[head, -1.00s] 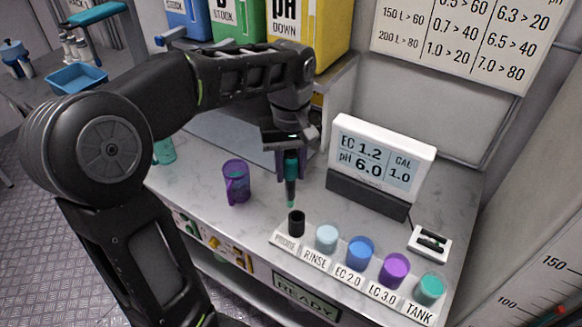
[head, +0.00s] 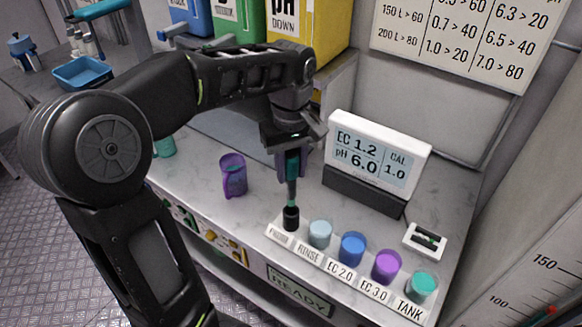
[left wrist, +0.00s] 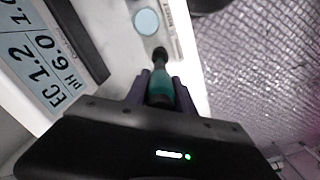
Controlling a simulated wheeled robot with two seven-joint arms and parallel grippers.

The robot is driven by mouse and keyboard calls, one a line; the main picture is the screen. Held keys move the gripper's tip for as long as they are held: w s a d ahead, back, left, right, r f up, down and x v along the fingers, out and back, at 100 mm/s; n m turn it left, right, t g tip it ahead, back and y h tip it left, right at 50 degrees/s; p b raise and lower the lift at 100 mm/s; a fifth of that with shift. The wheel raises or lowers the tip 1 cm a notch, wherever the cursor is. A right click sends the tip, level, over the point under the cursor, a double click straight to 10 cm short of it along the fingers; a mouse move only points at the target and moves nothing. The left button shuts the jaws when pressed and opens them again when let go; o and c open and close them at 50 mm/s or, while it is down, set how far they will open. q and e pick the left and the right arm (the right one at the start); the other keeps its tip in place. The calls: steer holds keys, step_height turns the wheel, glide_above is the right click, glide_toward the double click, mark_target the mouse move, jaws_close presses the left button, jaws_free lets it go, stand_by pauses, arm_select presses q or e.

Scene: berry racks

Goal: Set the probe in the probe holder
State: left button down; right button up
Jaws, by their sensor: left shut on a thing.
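The probe (head: 292,178) is a slim teal and dark stick, held upright by my left gripper (head: 291,165), which is shut on it. The probe's lower end meets the top of the black probe holder (head: 291,218), which stands behind the PROBE label at the left end of the row. How deep the tip sits inside cannot be told. In the left wrist view the probe's teal body (left wrist: 160,88) shows between the fingers, with the dark holder (left wrist: 160,54) just beyond it. My right gripper is not in view.
Rinse (head: 320,233), EC 2.0 (head: 352,248), EC 3.0 (head: 386,266) and tank (head: 421,286) cups stand right of the holder. A purple mug (head: 233,176) stands to the left. A meter display (head: 378,155) reads EC 1.2, pH 6.0 behind. A small white tray (head: 425,239) lies at right.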

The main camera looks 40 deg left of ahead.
mark_target(291, 194)
arm_select(q)
steer(key=shift+f+b, duration=2.75)
steer(key=shift+f, duration=1.3)
steer(key=c, duration=1)
jaws_free()
step_height(291, 194, up, 7)
steer(key=shift+f, duration=0.1)
steer(key=shift+r, duration=0.5)
steer(key=shift+r+p, duration=0.1)
steer(key=shift+p, duration=0.2)
